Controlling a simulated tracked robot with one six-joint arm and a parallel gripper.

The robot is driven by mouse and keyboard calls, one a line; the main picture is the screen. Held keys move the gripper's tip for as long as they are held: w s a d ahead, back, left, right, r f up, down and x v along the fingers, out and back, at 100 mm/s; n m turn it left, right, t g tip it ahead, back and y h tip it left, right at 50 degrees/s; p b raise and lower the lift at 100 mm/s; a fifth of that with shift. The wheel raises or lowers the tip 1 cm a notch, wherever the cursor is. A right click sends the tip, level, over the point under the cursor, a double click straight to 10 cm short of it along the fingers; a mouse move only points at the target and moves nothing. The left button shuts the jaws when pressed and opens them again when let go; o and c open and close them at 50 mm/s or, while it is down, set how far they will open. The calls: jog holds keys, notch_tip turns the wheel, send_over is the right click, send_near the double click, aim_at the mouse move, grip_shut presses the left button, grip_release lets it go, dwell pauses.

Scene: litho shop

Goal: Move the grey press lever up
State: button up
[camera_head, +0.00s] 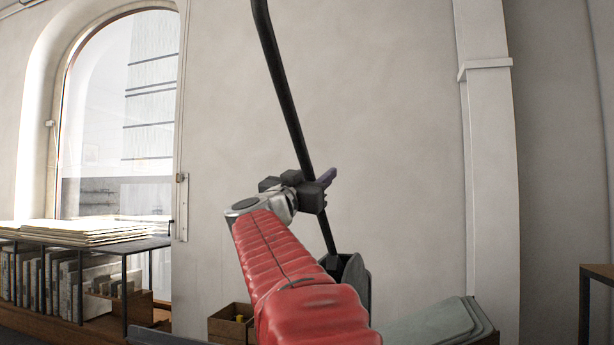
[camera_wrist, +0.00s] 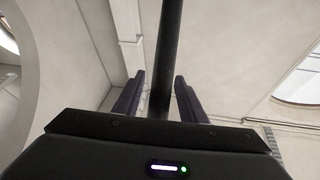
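The press lever (camera_head: 285,92) is a long dark grey, nearly black bar. In the head view it slants from the top edge down to the right, to a dark housing (camera_head: 355,275) behind my red arm. My gripper (camera_head: 326,178) is at the lower part of the bar. In the wrist view the lever (camera_wrist: 168,50) runs up between the two purple fingers of my gripper (camera_wrist: 160,78). The fingers are apart, one on each side of the bar, with a narrow gap showing at the left finger. Contact at the right finger is unclear.
A low shelf (camera_head: 126,268) with paper stacks and books stands at the left under an arched window. A wooden box (camera_head: 228,322) sits behind my arm. Grey-green sheets (camera_head: 440,322) lie at lower right. A table edge (camera_head: 598,270) is at far right. The wall behind is bare.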

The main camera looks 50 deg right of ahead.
jog(key=shift+c, duration=0.4)
grip_shut()
